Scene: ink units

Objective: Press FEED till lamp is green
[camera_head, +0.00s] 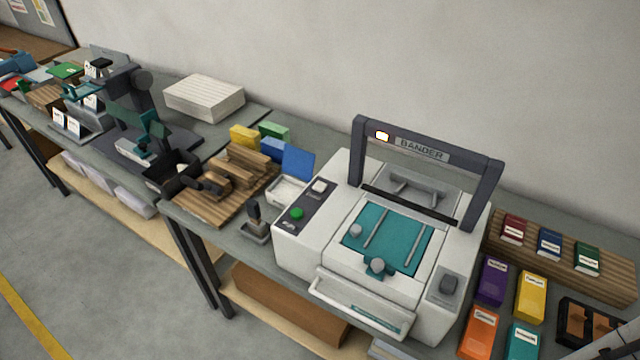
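A white machine marked BANDER (300,245) stands on the grey bench, with a dark arch (480,195) over its teal bed (385,240). A small lamp (382,135) at the arch's upper left glows pale white with a yellowish edge, not green. A dark panel on the machine's left top holds a round green button (297,213) and a white button (319,186). No FEED label is readable, so I cannot tell which control is FEED. My gripper is not in view.
Colored boxes, including an orange one (480,332), stand right of the machine before a wooden rack (610,285). A dark hand stamp (254,222) and a wooden board (192,202) with wooden blocks are at its left. A grey rod-like part shows at bottom right.

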